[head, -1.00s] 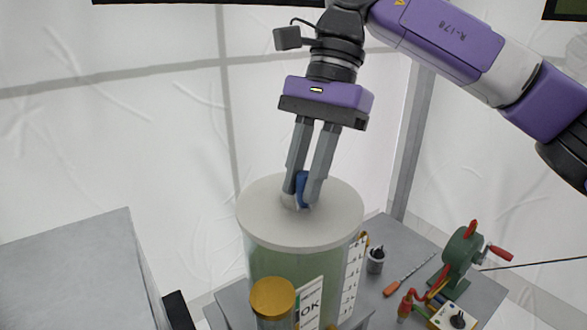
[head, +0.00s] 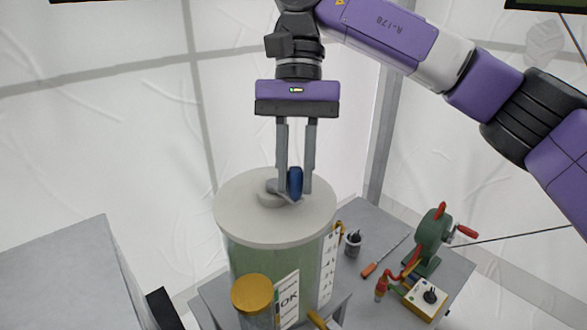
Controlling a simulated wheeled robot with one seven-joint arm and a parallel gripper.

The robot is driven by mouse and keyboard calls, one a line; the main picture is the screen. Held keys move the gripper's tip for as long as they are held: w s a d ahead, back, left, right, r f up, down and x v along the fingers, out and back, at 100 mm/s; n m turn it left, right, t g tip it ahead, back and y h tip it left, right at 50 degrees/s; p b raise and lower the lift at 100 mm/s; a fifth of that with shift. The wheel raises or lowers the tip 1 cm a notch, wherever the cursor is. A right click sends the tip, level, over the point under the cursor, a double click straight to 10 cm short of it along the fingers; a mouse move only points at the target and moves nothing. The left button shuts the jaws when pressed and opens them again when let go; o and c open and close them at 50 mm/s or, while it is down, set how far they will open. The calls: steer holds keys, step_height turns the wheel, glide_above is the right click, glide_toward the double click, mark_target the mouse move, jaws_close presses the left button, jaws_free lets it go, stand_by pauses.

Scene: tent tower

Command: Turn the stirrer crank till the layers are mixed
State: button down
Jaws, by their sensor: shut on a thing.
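The stirrer crank has a blue handle (head: 295,183) that stands above the pale round lid (head: 275,226) of a tall clear tank. A grey hub (head: 270,190) sits near the middle of the lid, to the left of the handle. My gripper (head: 294,192) points down from above and is shut on the blue crank handle. The tank (head: 262,262) holds greenish contents; its wall shows one fairly even pale green, and I cannot make out separate layers.
A gold-capped jar (head: 252,294) and an OK card (head: 288,298) are in front of the tank. To the right on the grey table are a dark cup (head: 353,243), an orange-handled screwdriver (head: 370,270), a green hand-cranked machine (head: 432,238) and a switch box (head: 428,298). A grey surface (head: 65,275) is at left.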

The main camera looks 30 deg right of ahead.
stand_by(0.3)
steer(key=c, duration=1.3)
jaws_free()
steer(key=shift+o, duration=0.2)
steer(key=v, duration=0.7)
steer(key=shift+w+r, duration=0.25)
steer(key=shift+r, duration=0.1)
steer(key=shift+s+d, duration=0.1)
steer(key=shift+d, duration=0.05)
